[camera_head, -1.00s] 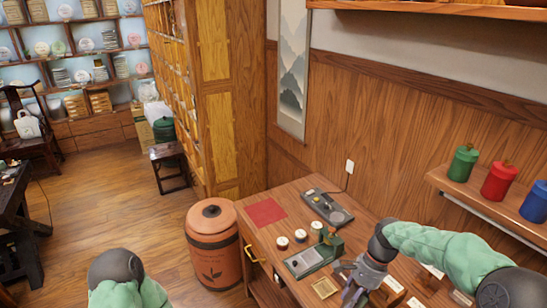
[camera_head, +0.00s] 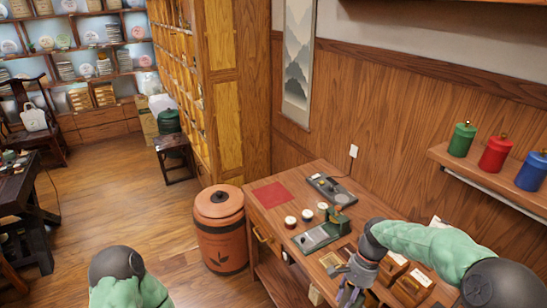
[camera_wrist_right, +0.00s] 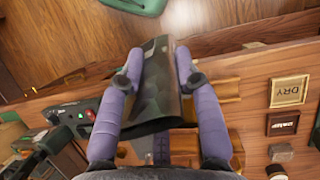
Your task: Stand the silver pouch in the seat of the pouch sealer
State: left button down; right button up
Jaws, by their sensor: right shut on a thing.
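The silver pouch (camera_wrist_right: 160,85) shows dark and shiny in the right wrist view. It lies between the two purple fingers of my right gripper (camera_wrist_right: 157,80), which is shut on it. In the head view my right gripper (camera_head: 350,285) hangs at the front edge of the table, and the pouch cannot be made out there. A green-and-grey device (camera_head: 318,236), which looks like the pouch sealer, stands on the table beyond the gripper. A panel with red and green lights (camera_wrist_right: 84,115) shows left of the pouch in the wrist view. My left gripper is out of view.
A corded device (camera_head: 330,189) and several small jars (camera_head: 291,221) stand farther back on the table, near a red mat (camera_head: 271,194). Wooden boxes (camera_head: 412,285) crowd the right side. A "DRY" block (camera_wrist_right: 289,91) shows in the wrist view. A terracotta bin (camera_head: 221,235) stands left.

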jog(key=a+f+n+g+h+b, duration=0.1)
jog(key=a+f+n+h+b, duration=0.2)
jog(key=f+n+b, duration=0.6)
notch_tip(320, 180, down, 7)
jog(key=shift+s+a+f+b, duration=0.2)
jog(key=shift+a+b, duration=0.05)
jog(key=shift+b, duration=0.1)
